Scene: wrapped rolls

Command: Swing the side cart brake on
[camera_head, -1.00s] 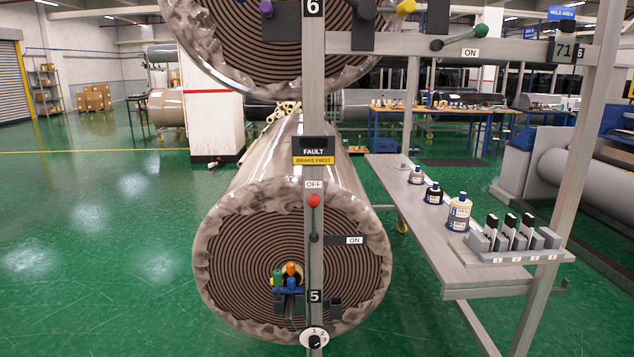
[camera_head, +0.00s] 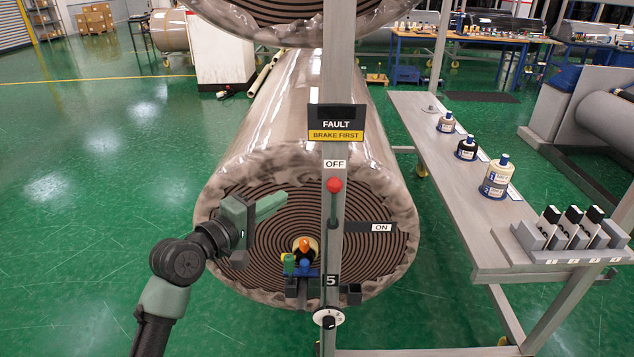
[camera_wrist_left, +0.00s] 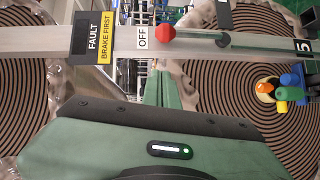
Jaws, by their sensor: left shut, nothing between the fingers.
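The brake lever has a red knob (camera_head: 334,185) and stands upright on the grey post, its knob just below the OFF label (camera_head: 335,164). Its dark pivot (camera_head: 333,225) is lower down, and the ON label (camera_head: 381,227) is on a dark arm to the right. My left gripper (camera_head: 284,199) is shut and empty, left of the knob and apart from it, in front of the big roll. In the left wrist view the red knob (camera_wrist_left: 165,33) shows just beyond the green fingertips (camera_wrist_left: 160,73). My right gripper is not in view.
A FAULT / BRAKE FIRST sign (camera_head: 336,124) is above the lever. A grey side shelf (camera_head: 440,170) with bottles stands at right. The green floor at left is clear.

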